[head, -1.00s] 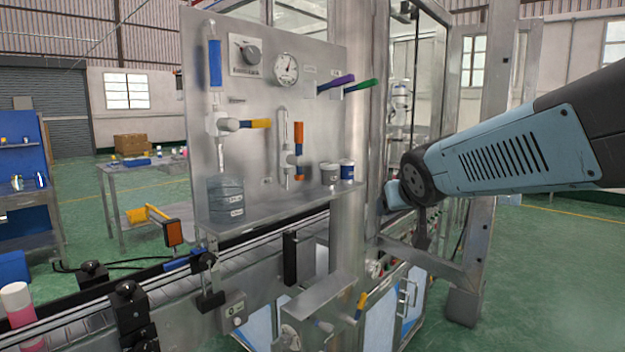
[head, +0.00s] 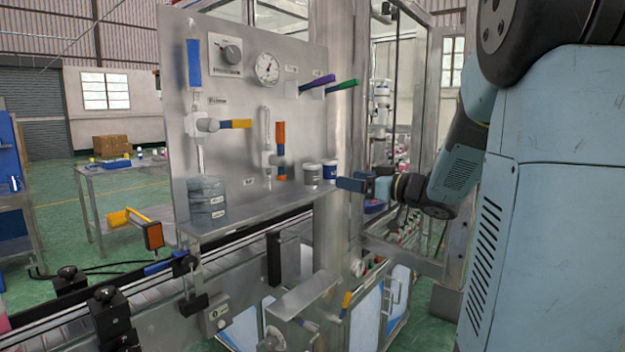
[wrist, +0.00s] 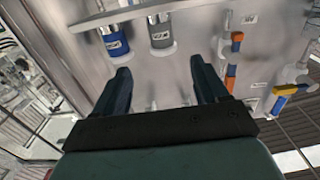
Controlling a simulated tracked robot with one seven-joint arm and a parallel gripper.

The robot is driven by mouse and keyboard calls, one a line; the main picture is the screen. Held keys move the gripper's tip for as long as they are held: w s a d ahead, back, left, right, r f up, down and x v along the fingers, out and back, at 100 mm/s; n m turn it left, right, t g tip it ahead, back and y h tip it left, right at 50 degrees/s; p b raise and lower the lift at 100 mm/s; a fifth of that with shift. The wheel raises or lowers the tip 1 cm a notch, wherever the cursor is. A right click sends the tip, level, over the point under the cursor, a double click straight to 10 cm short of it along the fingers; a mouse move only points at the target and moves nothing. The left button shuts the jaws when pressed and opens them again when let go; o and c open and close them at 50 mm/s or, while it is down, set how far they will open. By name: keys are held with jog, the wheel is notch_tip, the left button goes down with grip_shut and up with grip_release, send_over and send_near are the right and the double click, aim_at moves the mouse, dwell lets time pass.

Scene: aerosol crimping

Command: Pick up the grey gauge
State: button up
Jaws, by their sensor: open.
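The grey gauge (head: 312,173) is a small grey cylinder with a pale label and light end, on the panel's shelf (head: 262,207). A similar blue cylinder (head: 330,170) stands right beside it, on its right. My gripper (head: 343,184) is at the shelf's right end, close to the blue cylinder. In the wrist view my gripper (wrist: 162,80) is open and empty between its fingers. There the grey gauge (wrist: 160,34) lies beyond the fingertips, in line with the gap, and the blue cylinder (wrist: 115,42) lies off the left finger. Neither is touched, as far as that view shows.
The upright steel panel (head: 240,120) behind the shelf carries valves with coloured handles and a dial (head: 267,68). Stacked grey-blue discs (head: 207,200) stand at the shelf's left end. A steel post (head: 340,100) rises behind my gripper. A conveyor (head: 150,290) runs below.

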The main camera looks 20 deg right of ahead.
aim_at(318, 175)
jog(key=x, duration=0.8)
jog(key=shift+w+a+f, duration=0.1)
jog(key=shift+w+a, duration=0.1)
jog(key=shift+a, duration=0.1)
jog(key=shift+f+x, duration=0.2)
jog(key=shift+x, duration=2.35)
jog(key=shift+c, duration=0.5)
jog(key=c, duration=1.1)
